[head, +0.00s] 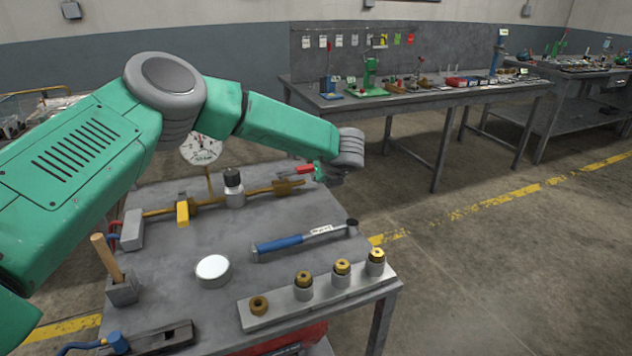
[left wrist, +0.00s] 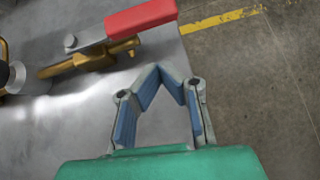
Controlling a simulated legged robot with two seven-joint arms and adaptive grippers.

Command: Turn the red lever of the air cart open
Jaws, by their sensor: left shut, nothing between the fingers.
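The red lever (head: 304,169) sits at the far right end of a brass pipe (head: 262,191) on top of the grey cart (head: 180,285). In the left wrist view the red lever (left wrist: 142,18) lies at the top, its grip pointing right, roughly in line with the brass valve body (left wrist: 105,58). My left gripper (head: 320,174) is beside the lever at the cart's far right edge, partly hidden by its own wrist. In the left wrist view my left gripper (left wrist: 170,72) is shut and empty, its blue-padded fingertips meeting just below the lever with a gap between. My right gripper is out of view.
Floor is free right of the cart; a workbench (head: 420,98) stands behind.

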